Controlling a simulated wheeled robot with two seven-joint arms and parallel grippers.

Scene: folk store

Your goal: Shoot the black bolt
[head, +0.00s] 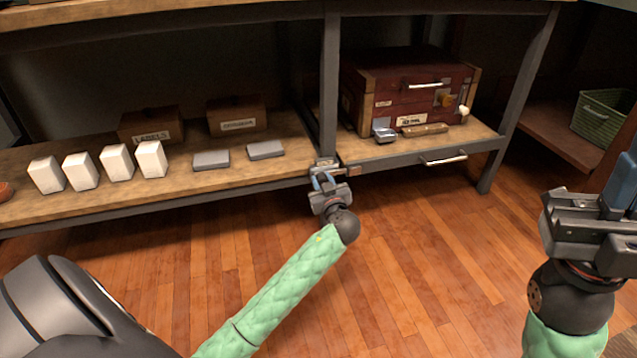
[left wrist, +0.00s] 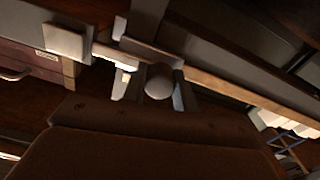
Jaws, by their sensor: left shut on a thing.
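The bolt (head: 347,170) lies along the shelf's front rail, by the middle post. It looks grey rather than black in this light. In the left wrist view its bar (left wrist: 108,53) runs to the left of a round pale knob (left wrist: 158,82). My left gripper (head: 326,181) is at the rail, shut on the bolt's knob, with a finger on either side. Its fingers hide part of the bolt in the head view. My right gripper (head: 590,215) is held up at the right edge, away from the shelf; its jaw gap is unclear.
A red chest (head: 390,95) stands on the right shelf, with a drawer handle (head: 443,160) below. White boxes (head: 118,163), grey blocks (head: 265,150) and brown label boxes (head: 237,116) fill the left shelf. The wooden floor (head: 420,260) in front is clear.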

